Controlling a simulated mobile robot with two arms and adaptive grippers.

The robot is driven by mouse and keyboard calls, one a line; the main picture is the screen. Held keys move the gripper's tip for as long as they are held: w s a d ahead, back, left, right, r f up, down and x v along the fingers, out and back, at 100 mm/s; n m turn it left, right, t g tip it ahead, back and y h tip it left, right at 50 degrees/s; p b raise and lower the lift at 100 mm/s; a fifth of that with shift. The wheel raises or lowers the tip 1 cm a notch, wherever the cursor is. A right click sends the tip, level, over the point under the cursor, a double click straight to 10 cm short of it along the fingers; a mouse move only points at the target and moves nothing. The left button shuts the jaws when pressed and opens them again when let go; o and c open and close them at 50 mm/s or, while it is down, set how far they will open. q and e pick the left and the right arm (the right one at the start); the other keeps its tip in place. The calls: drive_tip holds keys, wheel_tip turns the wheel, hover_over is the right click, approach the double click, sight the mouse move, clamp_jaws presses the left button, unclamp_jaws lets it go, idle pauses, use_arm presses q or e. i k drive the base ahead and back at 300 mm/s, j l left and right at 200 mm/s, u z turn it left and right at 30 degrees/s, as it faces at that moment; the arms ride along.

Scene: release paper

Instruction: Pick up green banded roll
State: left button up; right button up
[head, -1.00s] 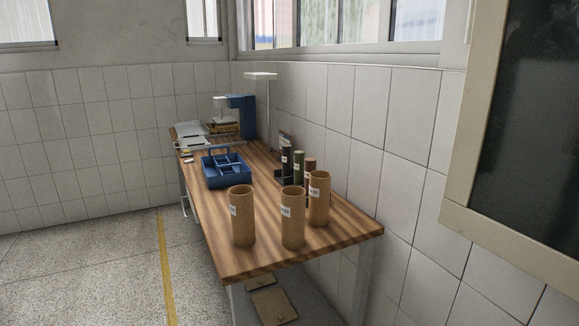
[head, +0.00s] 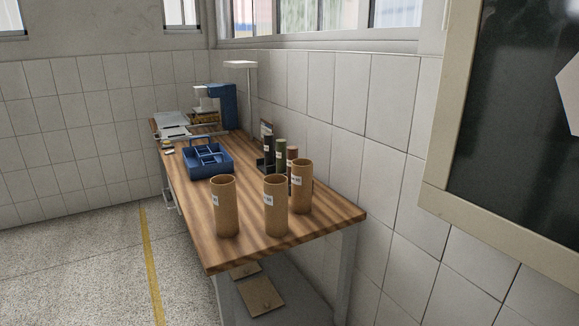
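A green roll (head: 281,154) stands upright at the right side of the wooden table (head: 240,247), near the tiled wall. A dark roll (head: 268,150) stands just left of it and a reddish-brown roll (head: 292,155) just right of it. They appear to stand in a dark holder (head: 262,166). A band on the green roll is too small to make out. Its lower part is partly hidden. Neither of my grippers is in view.
Cardboard tubes (head: 224,208), (head: 275,207) and (head: 302,188) stand at the table's near end, in front of the rolls. A blue tray (head: 208,162) sits behind them. A blue machine (head: 222,106) stands at the far end. Floor left of the table is clear.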

sight(280, 144)
drive_tip(key=z, duration=0.65)
drive_tip(key=j+z, duration=0.4)
drive_tip(key=j, duration=0.25)
drive_tip(key=j+z, duration=0.45)
drive_tip(key=j, duration=0.2)
drive_tip(key=k+j+z, duration=0.15)
drive_tip(key=j+z, duration=0.25)
drive_tip(key=j, duration=0.25)
